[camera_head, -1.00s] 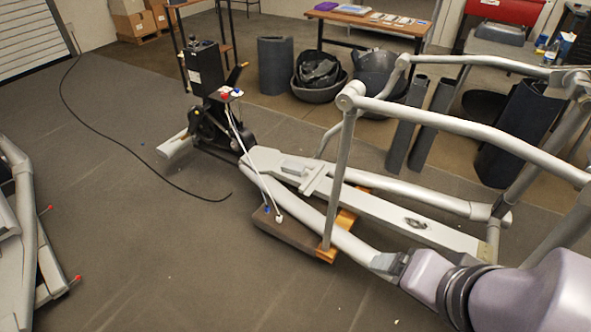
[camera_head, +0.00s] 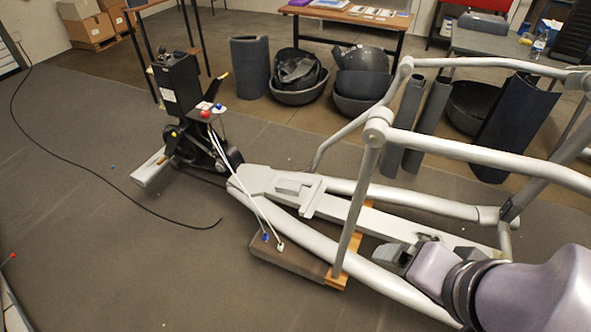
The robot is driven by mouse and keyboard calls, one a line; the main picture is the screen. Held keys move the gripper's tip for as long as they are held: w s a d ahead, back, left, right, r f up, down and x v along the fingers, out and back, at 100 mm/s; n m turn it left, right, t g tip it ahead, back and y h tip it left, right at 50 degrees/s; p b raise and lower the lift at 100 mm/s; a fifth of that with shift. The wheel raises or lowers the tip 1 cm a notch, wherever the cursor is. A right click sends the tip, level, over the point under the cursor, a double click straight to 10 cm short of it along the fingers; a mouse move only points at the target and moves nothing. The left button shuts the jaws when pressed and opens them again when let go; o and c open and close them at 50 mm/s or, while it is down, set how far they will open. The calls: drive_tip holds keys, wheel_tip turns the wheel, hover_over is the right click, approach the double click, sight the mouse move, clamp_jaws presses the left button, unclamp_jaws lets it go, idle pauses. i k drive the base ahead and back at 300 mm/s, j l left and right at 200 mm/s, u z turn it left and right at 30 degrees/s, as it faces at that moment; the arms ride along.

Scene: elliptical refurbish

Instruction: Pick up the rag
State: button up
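I cannot make out a rag in the head view. My gripper (camera_head: 408,250) is at the lower right, at the end of my purple and grey arm. It overlaps the grey rails of the elliptical machine (camera_head: 330,245) in the picture, and I cannot tell whether it touches them. Its dark grey finger parts show, but the angle hides whether they are apart or closed. I see nothing held in it. The elliptical machine lies across the middle, with its black drive unit (camera_head: 178,85) at the left end.
A wooden block (camera_head: 295,262) lies under the rails. A black cable (camera_head: 75,155) runs over the grey floor at left. Dark tubs (camera_head: 298,92) and rolled mats (camera_head: 515,125) stand behind. A grey table (camera_head: 480,42) holds a bottle (camera_head: 540,42).

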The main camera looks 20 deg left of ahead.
sight(283, 186)
drive_tip(key=i+j+z, duration=0.2)
drive_tip(key=j+z, duration=0.15)
drive_tip(key=j, duration=0.9)
drive_tip(key=i+j+z, duration=0.1)
drive_tip(key=j+z, duration=0.25)
drive_tip(key=j, duration=0.9)
drive_tip(key=k+j+z, duration=0.1)
drive_tip(key=j+z, duration=0.25)
drive_tip(key=j, duration=0.95)
drive_tip(key=i+j+z, duration=0.1)
drive_tip(key=j, duration=0.2)
drive_tip(key=i+j+z, duration=0.25)
drive_tip(key=j, duration=0.45)
drive_tip(key=i+j+z, duration=0.15)
drive_tip(key=i+j, duration=0.1)
drive_tip(key=j, duration=0.1)
